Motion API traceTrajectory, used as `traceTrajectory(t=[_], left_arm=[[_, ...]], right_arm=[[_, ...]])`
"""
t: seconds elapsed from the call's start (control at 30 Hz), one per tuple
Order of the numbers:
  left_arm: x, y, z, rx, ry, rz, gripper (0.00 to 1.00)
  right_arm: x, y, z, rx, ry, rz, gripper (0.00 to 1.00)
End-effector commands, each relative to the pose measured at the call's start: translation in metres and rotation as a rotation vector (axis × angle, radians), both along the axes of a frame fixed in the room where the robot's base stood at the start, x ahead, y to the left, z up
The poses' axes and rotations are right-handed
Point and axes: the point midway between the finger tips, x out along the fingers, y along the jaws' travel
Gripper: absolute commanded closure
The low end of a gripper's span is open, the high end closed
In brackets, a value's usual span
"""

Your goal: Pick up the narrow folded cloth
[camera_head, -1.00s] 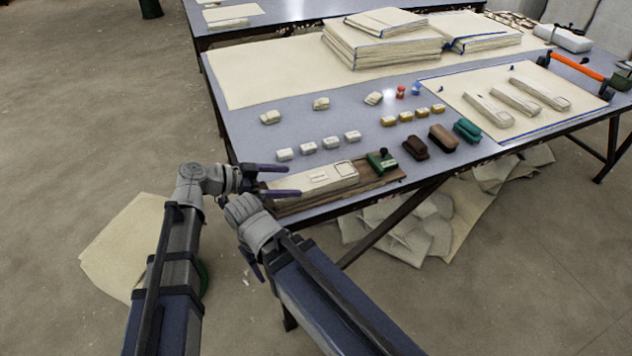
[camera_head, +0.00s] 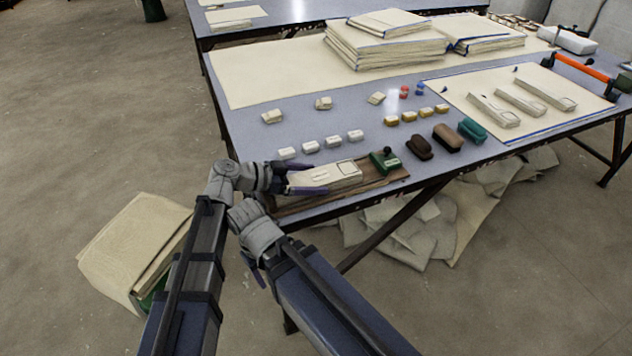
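A narrow folded cream cloth (camera_head: 335,175) lies on a wooden board (camera_head: 377,182) near the table's front left edge. My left gripper (camera_head: 300,179) is at the cloth's left end. Its dark purple fingers are apart, one on the far side and one on the near side, with the cloth end between them. I cannot tell whether they touch it. My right gripper (camera_head: 253,269) hangs in front of the table edge, pointing down and away from the cloth. Its fingers are partly hidden by its own arm.
A green block with a knob (camera_head: 384,162) sits at the board's right end. Brushes (camera_head: 447,137) and small white blocks (camera_head: 333,141) stand behind. Longer narrow cloths (camera_head: 494,109) lie on a sheet at right. Folded stacks (camera_head: 385,45) are at the back.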

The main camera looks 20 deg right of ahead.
Motion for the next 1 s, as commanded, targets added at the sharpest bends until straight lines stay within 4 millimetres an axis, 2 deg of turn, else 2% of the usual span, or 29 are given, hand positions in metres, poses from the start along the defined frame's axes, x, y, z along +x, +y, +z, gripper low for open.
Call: traceTrajectory(t=[0.07,0.7,0.73,1.0], left_arm=[[0.0,0.0003,0.0001,0.0,0.0,0.0,0.1],[0.0,0.0005,0.0002,0.0,0.0,0.0,0.82],[0.0,0.0005,0.0002,0.0,0.0,0.0,0.84],[0.0,0.0005,0.0056,0.0,0.0,0.0,0.85]], right_arm=[[0.0,0.0,0.0001,0.0,0.0,0.0,0.41],[0.0,0.0,0.0001,0.0,0.0,0.0,0.41],[0.0,0.0,0.0001,0.0,0.0,0.0,0.41],[0.0,0.0,0.0055,0.0,0.0,0.0,0.41]])
